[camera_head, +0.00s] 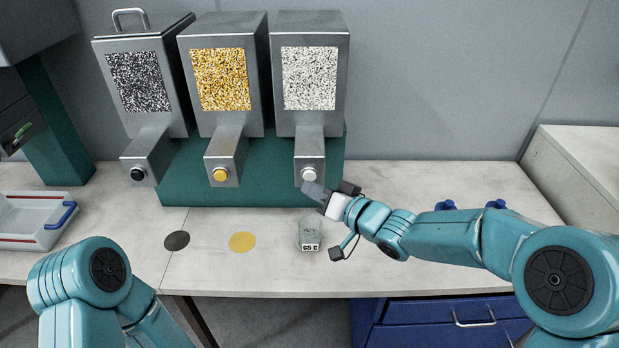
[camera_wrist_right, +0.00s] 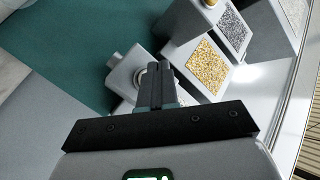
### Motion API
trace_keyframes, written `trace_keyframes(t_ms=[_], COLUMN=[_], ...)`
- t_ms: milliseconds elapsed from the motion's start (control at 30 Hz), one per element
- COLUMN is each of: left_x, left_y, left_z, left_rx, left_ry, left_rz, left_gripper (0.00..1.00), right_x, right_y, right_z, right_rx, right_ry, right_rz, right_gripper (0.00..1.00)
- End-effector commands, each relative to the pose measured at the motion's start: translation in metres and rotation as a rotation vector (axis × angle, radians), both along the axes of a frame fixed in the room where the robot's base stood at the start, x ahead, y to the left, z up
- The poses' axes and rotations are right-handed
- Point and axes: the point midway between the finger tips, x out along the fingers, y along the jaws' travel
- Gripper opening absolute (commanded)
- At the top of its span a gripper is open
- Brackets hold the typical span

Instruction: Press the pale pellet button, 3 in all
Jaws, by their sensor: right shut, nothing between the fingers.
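The pale pellet button (camera_head: 309,174) is a round whitish knob on the front of the right-hand dispenser's spout, below the window of pale pellets (camera_head: 309,78). My right gripper (camera_head: 309,187) is shut and empty. In the right wrist view the shut fingers (camera_wrist_right: 159,72) point at a grey spout front and partly hide a round rim there. A clear container marked "65 C" (camera_head: 311,234) stands on the counter below the pale spout. My left gripper is not in view.
A yellow button (camera_head: 220,174) and a black button (camera_head: 137,174) sit on the other two dispensers. A yellow disc (camera_head: 242,242) and a dark disc (camera_head: 176,240) lie on the counter. A white tray (camera_head: 30,237) with a blue handle stands at left.

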Motion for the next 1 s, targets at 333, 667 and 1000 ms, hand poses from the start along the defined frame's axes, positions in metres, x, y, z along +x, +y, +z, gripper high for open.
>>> trace_keyframes(t_ms=[333,667,1000], left_x=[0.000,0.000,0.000], left_y=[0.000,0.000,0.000], left_z=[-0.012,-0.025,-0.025], left_rx=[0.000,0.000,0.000], left_ry=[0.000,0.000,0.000], left_rz=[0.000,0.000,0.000], left_gripper=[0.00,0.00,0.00], right_x=[-0.017,-0.047,-0.050], right_y=[0.000,0.000,0.000], right_z=[-0.002,-0.001,0.000], right_rx=[0.000,0.001,0.000], right_ry=[-0.002,-0.001,0.000], right_rz=[0.000,-0.001,0.000], right_gripper=[0.00,0.00,0.00])
